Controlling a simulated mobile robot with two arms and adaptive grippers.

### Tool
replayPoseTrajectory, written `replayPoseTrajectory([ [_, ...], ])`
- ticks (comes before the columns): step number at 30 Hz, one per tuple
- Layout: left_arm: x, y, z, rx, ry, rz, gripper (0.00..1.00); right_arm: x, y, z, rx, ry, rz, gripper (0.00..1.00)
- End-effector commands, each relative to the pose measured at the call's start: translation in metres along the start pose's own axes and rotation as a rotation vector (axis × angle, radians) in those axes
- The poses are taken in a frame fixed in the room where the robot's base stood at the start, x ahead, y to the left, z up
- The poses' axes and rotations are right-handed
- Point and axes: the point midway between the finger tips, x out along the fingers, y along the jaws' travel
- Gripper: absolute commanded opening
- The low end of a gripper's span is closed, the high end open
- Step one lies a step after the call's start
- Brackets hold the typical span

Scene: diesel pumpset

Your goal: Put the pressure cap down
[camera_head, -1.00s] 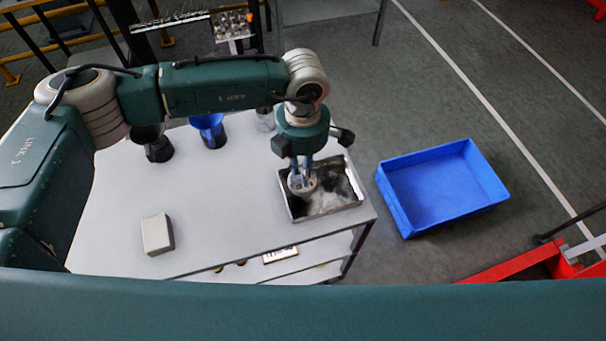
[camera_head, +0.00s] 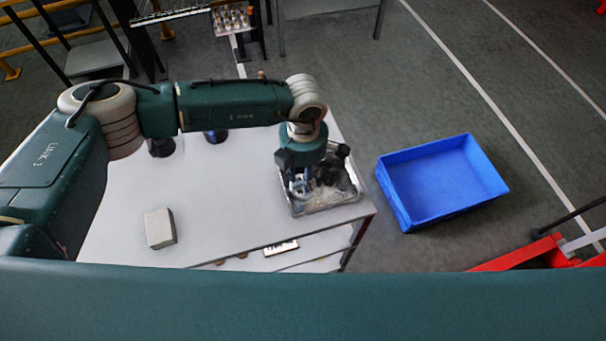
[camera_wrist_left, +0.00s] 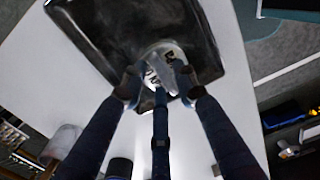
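The pressure cap (camera_wrist_left: 166,62) is a round, silvery piece with dark markings in the left wrist view. My left gripper (camera_wrist_left: 159,90) has its fingers closed around the cap's edge. In the head view the gripper (camera_head: 299,188) points down at the left part of a metal tray (camera_head: 338,207), and its fingers mostly hide the cap. The tray has a dark, streaked inside, and its dark floor lies behind the cap in the wrist view. I cannot tell whether the cap touches the floor. My right gripper is not in view.
The tray stands on the right end of a white table (camera_head: 225,195). A grey block (camera_head: 159,228), a dark cup (camera_head: 161,148) and a blue cup (camera_head: 216,136) also stand on it. A blue bin (camera_head: 440,182) lies on the floor to the right, near a red frame (camera_head: 522,256).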

Motion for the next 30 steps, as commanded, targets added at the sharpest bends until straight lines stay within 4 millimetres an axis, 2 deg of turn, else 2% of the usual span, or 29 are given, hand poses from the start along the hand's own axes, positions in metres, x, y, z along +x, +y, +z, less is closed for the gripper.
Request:
replayPoseTrajectory([
  [11,-0.006,0.0,0.0,-0.001,0.0,0.0,0.34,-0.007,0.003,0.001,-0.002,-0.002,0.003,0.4],
  [13,-0.011,0.001,0.001,-0.001,-0.003,0.001,0.34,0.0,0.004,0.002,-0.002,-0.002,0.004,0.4],
  [24,-0.087,0.001,0.001,0.001,-0.003,0.004,0.34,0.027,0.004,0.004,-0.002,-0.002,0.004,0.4],
  [30,-0.115,0.001,0.0,0.0,-0.002,0.002,0.34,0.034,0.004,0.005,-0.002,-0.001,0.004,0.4],
])
